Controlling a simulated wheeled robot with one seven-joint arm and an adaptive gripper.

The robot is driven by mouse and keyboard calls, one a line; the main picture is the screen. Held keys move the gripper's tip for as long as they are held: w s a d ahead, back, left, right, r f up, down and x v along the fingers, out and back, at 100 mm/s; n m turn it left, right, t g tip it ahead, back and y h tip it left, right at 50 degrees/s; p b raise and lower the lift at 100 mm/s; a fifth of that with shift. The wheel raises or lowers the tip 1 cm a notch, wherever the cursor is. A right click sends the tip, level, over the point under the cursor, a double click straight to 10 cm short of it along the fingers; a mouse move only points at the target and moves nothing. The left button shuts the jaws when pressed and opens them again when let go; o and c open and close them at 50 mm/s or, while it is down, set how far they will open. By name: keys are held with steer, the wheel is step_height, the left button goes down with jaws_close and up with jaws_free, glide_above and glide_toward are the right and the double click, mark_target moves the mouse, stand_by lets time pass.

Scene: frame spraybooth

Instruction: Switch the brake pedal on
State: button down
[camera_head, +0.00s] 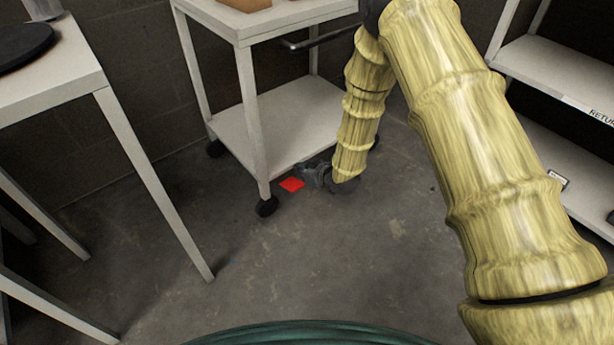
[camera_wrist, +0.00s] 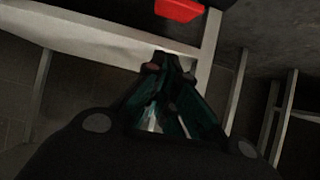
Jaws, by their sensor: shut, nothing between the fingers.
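The brake pedal (camera_head: 291,184) is a small flat red piece low by the cart's front leg, close to the floor. It also shows in the wrist view (camera_wrist: 180,9), cut off by the top edge. My gripper (camera_head: 304,174) is low beside the pedal, just to its right in the head view. In the wrist view my gripper's fingertips (camera_wrist: 171,62) are together, with nothing between them and the red pedal beyond them. I cannot tell whether the fingertips touch the pedal. The pedal's tilt is too small to tell.
A white table (camera_head: 70,85) stands at left. A white shelf unit (camera_head: 560,72) is at right. The concrete floor (camera_head: 300,270) in front is clear.

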mark_target(299, 186)
steer(key=b+x, duration=0.2)
steer(key=x, duration=0.2)
steer(key=shift+w+a+f, duration=0.15)
steer(key=shift+f, duration=0.15)
steer(key=shift+s+d+f+b, duration=0.1)
steer(key=shift+f+b, duration=0.2)
steer(key=shift+f, duration=0.2)
steer(key=shift+s+d+f+b, duration=0.15)
steer(key=shift+f+b, duration=0.15)
steer(key=shift+f, duration=0.2)
steer(key=shift+s+d+f+b, duration=0.15)
steer(key=shift+s+f+b, duration=0.1)
steer(key=shift+f+b, duration=0.35)
steer(key=shift+s+d+f, duration=0.1)
steer(key=shift+d+f, duration=0.1)
